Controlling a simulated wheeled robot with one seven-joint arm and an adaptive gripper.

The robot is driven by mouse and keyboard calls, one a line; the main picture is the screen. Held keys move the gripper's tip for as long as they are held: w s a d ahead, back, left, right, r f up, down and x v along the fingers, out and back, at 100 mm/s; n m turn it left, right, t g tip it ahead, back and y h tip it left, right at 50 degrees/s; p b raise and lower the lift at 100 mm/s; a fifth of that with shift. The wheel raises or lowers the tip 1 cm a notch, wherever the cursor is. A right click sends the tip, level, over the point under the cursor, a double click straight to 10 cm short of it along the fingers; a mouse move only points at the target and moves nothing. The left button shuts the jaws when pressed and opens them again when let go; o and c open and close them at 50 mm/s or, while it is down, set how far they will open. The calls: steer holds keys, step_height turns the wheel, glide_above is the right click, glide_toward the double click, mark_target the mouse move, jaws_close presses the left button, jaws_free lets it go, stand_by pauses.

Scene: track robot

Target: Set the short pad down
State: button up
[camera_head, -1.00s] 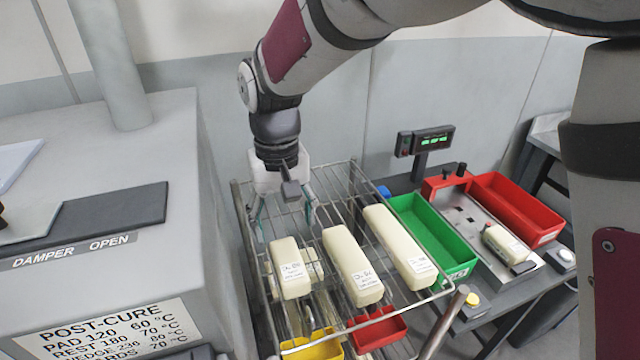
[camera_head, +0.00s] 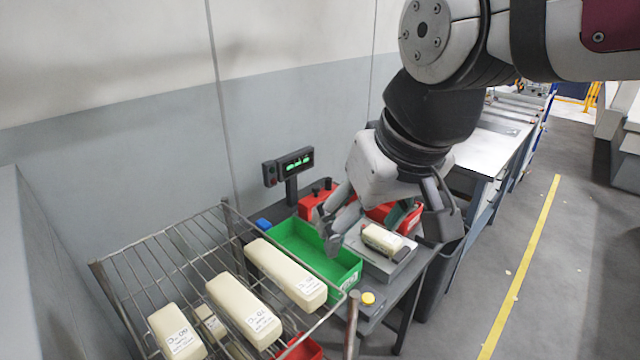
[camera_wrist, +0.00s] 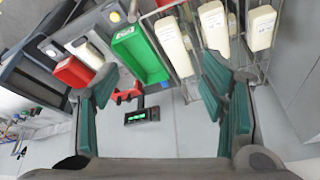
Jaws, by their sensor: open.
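A short cream pad (camera_head: 383,240) with a white label lies on the grey plate of the bench device (camera_head: 372,262), beside the green bin. It also shows in the wrist view (camera_wrist: 86,53), beyond the left finger. My gripper (camera_head: 385,228) is open and empty, in front of the bench in the head view, with its fingers spread. In the wrist view nothing is between the teal finger pads (camera_wrist: 160,88). Longer cream pads (camera_head: 243,312) lie on the wire rack (camera_head: 128,272) at left.
The green bin (camera_head: 345,278) looks empty and stands between rack and device. Red bins (camera_head: 300,346) sit under the rack and behind my gripper. A lit display (camera_head: 296,161) rises at the back of the bench. A yellow button (camera_head: 368,298) is at the front.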

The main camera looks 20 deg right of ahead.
steer(key=s+d+m+t, duration=0.1)
steer(key=s+d, duration=0.3)
steer(key=s, duration=0.1)
steer(key=shift+f+h, duration=0.4)
steer(key=shift+f, duration=0.05)
steer(key=shift+d, duration=0.1)
